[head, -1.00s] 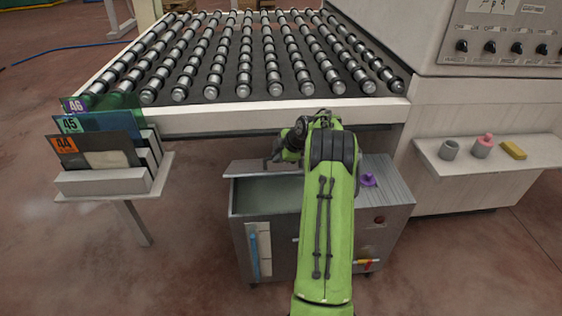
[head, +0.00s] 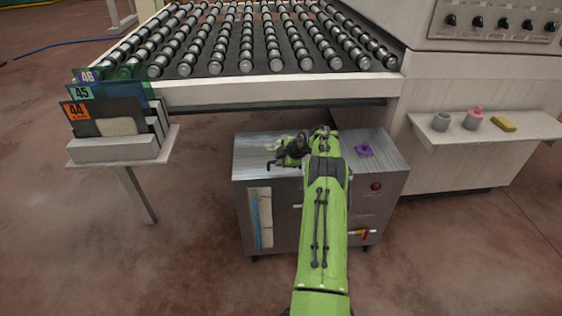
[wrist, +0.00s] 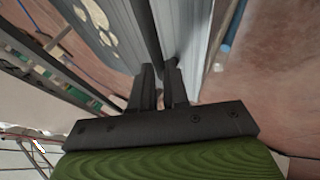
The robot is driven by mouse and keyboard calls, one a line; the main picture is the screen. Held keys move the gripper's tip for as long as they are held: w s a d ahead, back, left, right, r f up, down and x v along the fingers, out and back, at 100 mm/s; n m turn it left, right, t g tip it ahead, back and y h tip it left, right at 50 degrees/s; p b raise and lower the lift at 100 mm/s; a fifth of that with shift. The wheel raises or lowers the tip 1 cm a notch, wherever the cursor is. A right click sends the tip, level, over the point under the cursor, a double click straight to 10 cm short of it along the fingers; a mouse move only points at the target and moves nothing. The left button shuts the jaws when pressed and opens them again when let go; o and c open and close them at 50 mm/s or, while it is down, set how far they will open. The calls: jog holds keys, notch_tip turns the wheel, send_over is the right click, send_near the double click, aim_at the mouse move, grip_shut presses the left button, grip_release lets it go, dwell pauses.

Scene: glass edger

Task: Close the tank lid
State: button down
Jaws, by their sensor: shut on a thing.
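The grey metal tank lid (head: 250,143) lies flat, or very nearly flat, over the left part of the steel tank cabinet (head: 285,222) in the head view. The opening and inside of the tank are hidden under it. Any small gap at its edge is too fine to tell. My gripper (head: 273,163) is low over the lid's front part. In the wrist view my gripper (wrist: 157,85) is shut on a dark bar (wrist: 145,30), which looks like the lid's handle. The lid's pale blotched surface (wrist: 95,20) shows beside the bar.
A purple object (head: 363,149) sits on the cabinet's right top. The roller conveyor (head: 260,92) overhangs behind. A rack with numbered plates (head: 112,152) stands left, and a shelf (head: 490,131) with small items is at right. Floor in front is open.

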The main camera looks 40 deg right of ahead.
aim_at(278, 172)
jog(key=shift+s+a+f+g+y, duration=0.1)
jog(key=shift+s+a+f, duration=0.1)
jog(key=shift+f, duration=0.3)
jog(key=shift+s+a+f+g+y, duration=0.1)
jog(key=shift+s+f, duration=0.15)
jog(key=shift+f, duration=0.3)
jog(key=shift+s+a+f+g+y, duration=0.1)
jog(key=shift+s+a+f, duration=0.1)
jog(key=shift+f, duration=0.3)
jog(key=c, duration=1.1)
grip_release()
jog(key=shift+d+f, duration=0.1)
jog(key=p+v, duration=0.1)
jog(key=v, duration=0.4)
jog(key=p+v, duration=0.1)
jog(key=v, duration=0.5)
jog(key=p+v, duration=0.2)
jog(key=v, duration=0.3)
jog(key=shift+w+r, duration=0.25)
jog(key=shift+r, duration=0.25)
jog(key=shift+w, duration=0.1)
